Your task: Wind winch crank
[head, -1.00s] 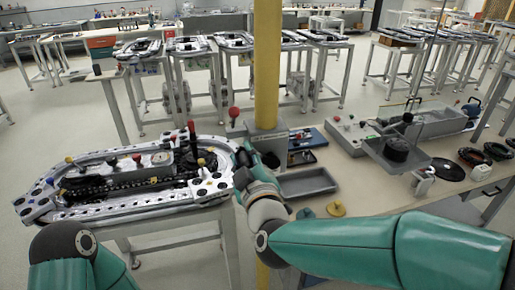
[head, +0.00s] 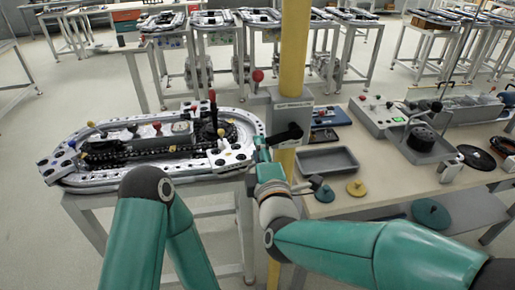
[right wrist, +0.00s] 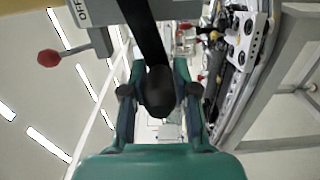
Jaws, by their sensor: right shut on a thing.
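The winch is a grey box (head: 293,112) fixed to the yellow column (head: 292,50), with a black crank (head: 282,135) on its front. A lever with a red ball (head: 257,76) stands at its left. My right gripper (head: 260,160) is just below and left of the crank. In the right wrist view, the crank's black arm (right wrist: 146,32) runs down to a dark round knob (right wrist: 159,95) between the two fingers of my right gripper (right wrist: 159,105), which is shut on it. The red lever knob (right wrist: 48,58) shows at the left there. My left gripper is out of view; only my left arm shows.
An oval ring track (head: 75,177) with coloured knobs lies on a stand left of the column. More track stands fill the back.

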